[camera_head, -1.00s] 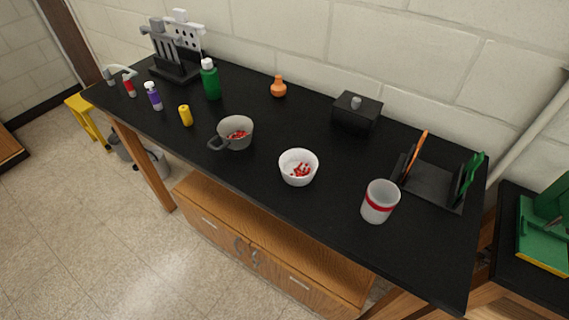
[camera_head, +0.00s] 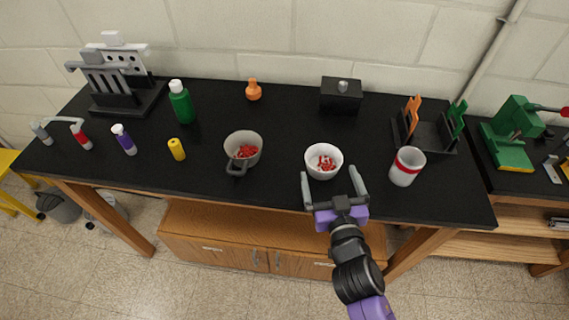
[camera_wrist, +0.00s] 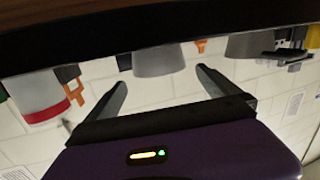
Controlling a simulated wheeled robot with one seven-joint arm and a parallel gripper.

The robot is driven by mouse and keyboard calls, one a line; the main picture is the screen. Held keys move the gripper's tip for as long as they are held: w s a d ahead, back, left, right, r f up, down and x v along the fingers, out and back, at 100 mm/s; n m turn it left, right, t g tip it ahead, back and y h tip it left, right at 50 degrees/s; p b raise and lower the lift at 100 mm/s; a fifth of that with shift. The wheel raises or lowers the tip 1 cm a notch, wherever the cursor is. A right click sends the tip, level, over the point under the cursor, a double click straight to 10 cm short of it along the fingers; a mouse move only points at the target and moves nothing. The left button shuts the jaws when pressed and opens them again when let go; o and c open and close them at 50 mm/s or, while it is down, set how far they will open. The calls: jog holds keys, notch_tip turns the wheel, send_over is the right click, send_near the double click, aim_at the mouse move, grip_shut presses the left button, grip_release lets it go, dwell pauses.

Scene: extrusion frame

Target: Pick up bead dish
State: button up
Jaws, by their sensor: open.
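The bead dish (camera_head: 313,165) is a white round bowl holding red beads, standing on the black bench near its front edge. It appears inverted in the wrist view (camera_wrist: 158,60), ahead of the fingers. My gripper (camera_head: 329,171) reaches in from the front, with its fingers spread. Its fingertips (camera_wrist: 161,76) appear to either side of the dish, and nothing is held between them. I cannot tell whether either finger touches the dish.
A grey handled cup (camera_head: 242,143) with red beads stands left of the dish. A white cup with a red band (camera_head: 404,172) stands close on the right. A black box (camera_head: 341,97) and an orange flask (camera_head: 253,91) are behind.

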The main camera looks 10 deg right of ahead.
aim_at(320, 154)
jog(key=shift+s+a+f+m, duration=0.1)
jog(key=shift+f+m, duration=0.05)
jog(key=shift+f, duration=0.3)
jog(key=shift+a+f+m, duration=0.1)
jog(key=shift+f+m, duration=0.05)
jog(key=shift+f, duration=0.3)
jog(key=shift+d+f+m+g, duration=0.1)
jog(key=shift+d+m+g, duration=0.15)
jog(key=shift+m+g, duration=0.05)
jog(key=shift+w+f+p, duration=0.1)
jog(key=shift+w+p, duration=0.2)
jog(key=shift+w, duration=0.75)
jog(key=shift+w+d+f+p, duration=0.1)
jog(key=shift+w+f+p, duration=0.1)
jog(key=shift+w, duration=0.7)
jog(key=shift+w+d+f+p, duration=0.1)
jog(key=shift+w+f+p, duration=0.1)
jog(key=shift+w, duration=0.7)
jog(key=shift+w+d+f+p, duration=0.1)
jog(key=shift+w+f+p, duration=0.1)
jog(key=shift+w, duration=0.7)
jog(key=c, duration=1.3)
jog(key=shift+r, duration=0.1)
